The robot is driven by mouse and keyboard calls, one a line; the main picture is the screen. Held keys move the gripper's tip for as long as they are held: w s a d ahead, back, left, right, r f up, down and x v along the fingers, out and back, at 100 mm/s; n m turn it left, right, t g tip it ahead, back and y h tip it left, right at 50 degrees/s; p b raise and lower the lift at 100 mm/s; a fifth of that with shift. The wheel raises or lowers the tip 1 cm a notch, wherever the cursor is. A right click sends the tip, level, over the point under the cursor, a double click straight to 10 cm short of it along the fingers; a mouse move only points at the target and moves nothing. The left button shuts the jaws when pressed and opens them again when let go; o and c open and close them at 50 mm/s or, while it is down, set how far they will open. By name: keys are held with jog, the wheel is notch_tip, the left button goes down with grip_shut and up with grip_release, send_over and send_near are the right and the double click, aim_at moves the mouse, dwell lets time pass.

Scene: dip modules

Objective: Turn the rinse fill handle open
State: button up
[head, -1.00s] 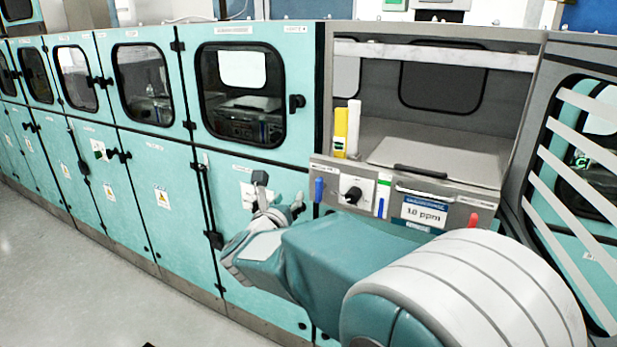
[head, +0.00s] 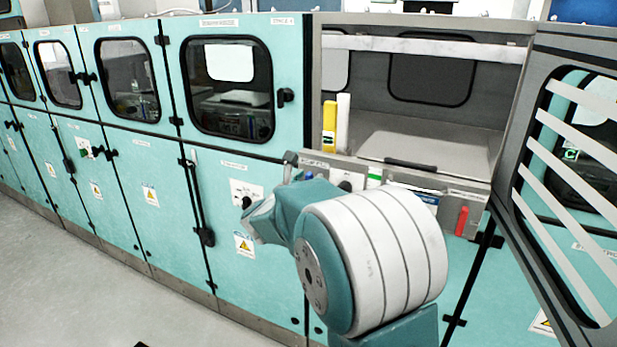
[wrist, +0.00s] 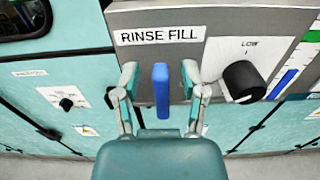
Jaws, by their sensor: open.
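The rinse fill handle (wrist: 161,92) is a blue lever below the "RINSE FILL" label (wrist: 160,36) in the wrist view. It runs up and down in the picture. My gripper (wrist: 160,78) is open, with one finger on each side of the handle. A gap shows between the handle and each finger; I see no contact.
A black knob (wrist: 243,82) marked "LOW" sits close right of the handle. A red handle (head: 461,221) is farther right on the grey panel. An open windowed door (head: 575,150) stands at the right. Closed teal cabinets (head: 220,165) line the left.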

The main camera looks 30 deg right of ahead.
jog(key=shift+w+d, duration=0.1)
jog(key=shift+d, duration=0.05)
grip_shut()
dwell(0.4)
jog(key=shift+w+a+f+n, duration=0.35)
jog(key=shift+f+n, duration=0.1)
jog(key=shift+n, duration=2.55)
jog(key=shift+w+a+f+n, duration=0.2)
jog(key=shift+w+f+n, duration=0.15)
jog(key=shift+n, duration=2.65)
jog(key=shift+w+a+f+n, duration=0.3)
jog(key=shift+f+n, duration=0.2)
jog(key=shift+n, duration=2.5)
